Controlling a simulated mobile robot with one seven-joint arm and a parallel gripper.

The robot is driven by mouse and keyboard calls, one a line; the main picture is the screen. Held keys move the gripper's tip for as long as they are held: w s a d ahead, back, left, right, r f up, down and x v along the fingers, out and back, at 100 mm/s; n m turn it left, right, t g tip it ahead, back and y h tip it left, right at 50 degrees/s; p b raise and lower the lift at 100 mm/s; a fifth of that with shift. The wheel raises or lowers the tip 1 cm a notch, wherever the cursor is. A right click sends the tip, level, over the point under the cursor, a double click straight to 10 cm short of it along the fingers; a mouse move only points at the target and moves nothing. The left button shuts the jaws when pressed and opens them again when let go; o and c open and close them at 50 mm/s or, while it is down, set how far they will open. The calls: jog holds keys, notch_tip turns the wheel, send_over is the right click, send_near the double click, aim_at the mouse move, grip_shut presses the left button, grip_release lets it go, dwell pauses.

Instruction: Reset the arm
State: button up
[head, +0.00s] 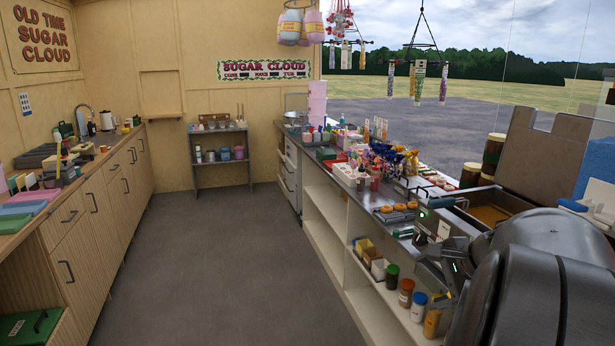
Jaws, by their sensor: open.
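My arm fills the lower right of the head view, large and dark grey. My gripper (432,260) is at its left end, beside the front edge of the right-hand counter (345,185). The gripper is open, and I see nothing held between its fingers. Parts of the gripper and arm overlap the counter edge and hide some of the lower shelf behind them.
Jars and bottles (405,292) stand on the open shelf below my gripper. A fryer-like metal basin (490,214) and crowded sweets (390,160) are on the counter. The grey floor (235,260) between the counters is clear. Wooden cabinets (95,215) line the left.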

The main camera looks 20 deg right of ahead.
jog(key=s+a+n+g, duration=0.25)
jog(key=a+n, duration=0.55)
jog(key=a, duration=0.8)
jog(key=s+a+n+h, duration=0.2)
jog(key=s+a+n, duration=0.7)
jog(key=a+n, duration=0.1)
jog(key=shift+s+a+f, duration=0.15)
jog(key=shift+s+f, duration=0.15)
jog(key=shift+f, duration=0.15)
